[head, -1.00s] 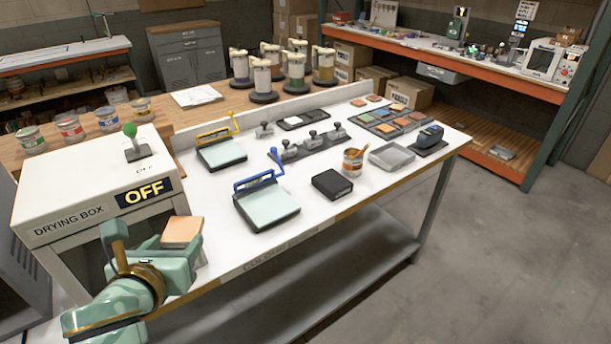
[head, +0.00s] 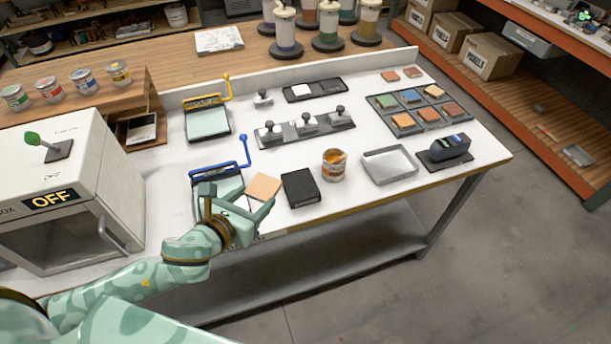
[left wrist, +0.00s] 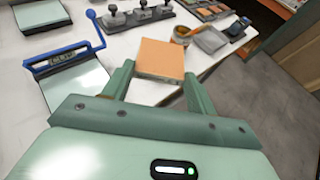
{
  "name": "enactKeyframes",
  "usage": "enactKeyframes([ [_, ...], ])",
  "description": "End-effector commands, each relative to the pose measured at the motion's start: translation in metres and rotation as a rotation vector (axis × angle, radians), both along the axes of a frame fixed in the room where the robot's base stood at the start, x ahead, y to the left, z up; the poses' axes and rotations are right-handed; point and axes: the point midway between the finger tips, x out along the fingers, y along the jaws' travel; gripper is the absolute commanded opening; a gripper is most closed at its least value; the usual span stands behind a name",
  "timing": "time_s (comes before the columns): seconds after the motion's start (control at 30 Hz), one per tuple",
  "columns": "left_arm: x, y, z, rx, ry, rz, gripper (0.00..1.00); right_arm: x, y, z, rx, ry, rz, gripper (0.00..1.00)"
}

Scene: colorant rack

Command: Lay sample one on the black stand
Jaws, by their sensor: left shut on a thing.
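Sample one, a square tile with a peach-orange face (head: 264,187), is held by my left gripper (head: 243,208). In the left wrist view the tile (left wrist: 160,58) sits between the two green fingers (left wrist: 160,76). The black stand (head: 301,188) is a low dark block on the white bench, just right of the tile in the head view. The tile is apart from it in the picture, near the bench's front edge. In the left wrist view I cannot make out the stand; the tile seems to hide it. My right gripper is not in view.
A blue-handled board (head: 217,186) lies just behind my left gripper. An open can (head: 334,166) and a grey tray (head: 390,165) stand right of the stand. A rail of stamps (head: 305,127) lies behind. The drying box (head: 60,190) is at left.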

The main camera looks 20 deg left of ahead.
Motion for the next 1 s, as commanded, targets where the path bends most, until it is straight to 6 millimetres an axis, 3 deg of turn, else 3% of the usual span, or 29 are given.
enactKeyframes([
  [0.13,0.017,-0.010,-0.015,-0.002,0.002,-0.019,0.35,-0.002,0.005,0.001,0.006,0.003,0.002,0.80],
  [0.37,0.081,-0.036,-0.047,-0.006,0.002,-0.018,0.35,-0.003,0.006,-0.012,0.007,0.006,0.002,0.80],
  [0.5,0.102,-0.044,-0.081,-0.002,0.006,-0.018,0.35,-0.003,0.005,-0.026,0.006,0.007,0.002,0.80],
  [0.8,0.125,-0.053,-0.109,-0.002,0.004,-0.019,0.35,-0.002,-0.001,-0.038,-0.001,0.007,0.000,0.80],
  [1.0,0.123,-0.053,-0.136,-0.002,0.007,-0.019,0.35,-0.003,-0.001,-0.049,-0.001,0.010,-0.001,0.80],
])
